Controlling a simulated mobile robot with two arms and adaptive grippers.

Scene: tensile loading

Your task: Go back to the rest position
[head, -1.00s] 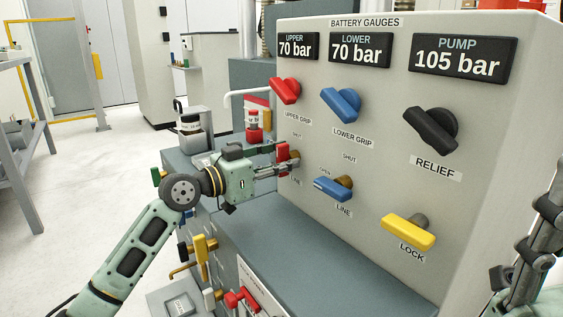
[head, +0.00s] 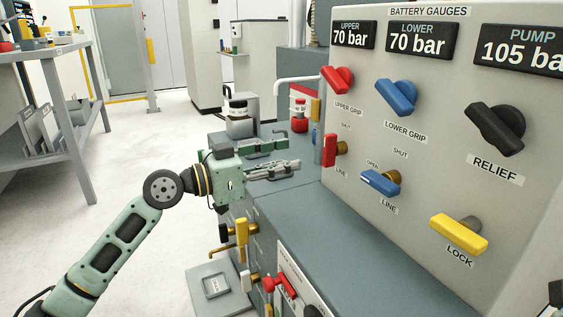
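My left gripper (head: 287,156) is in front of the panel's left edge, over the blue-grey bench top. Its fingers look spread, with nothing between them. The red line handle (head: 330,150) stands upright on its brass stem to the right of the fingertips, apart from them. The blue line handle (head: 380,183) lies roughly level, tilted a little, to its right. My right gripper is not in view; only a dark bit of my right side shows at the lower right edge.
The gauge panel (head: 440,120) fills the right side, with red, blue, black and yellow handles. A yellow handle (head: 242,240) and red valve (head: 278,284) stick out below the bench. A grey shelf rack (head: 84,150) stands left. Open floor (head: 150,150) lies between.

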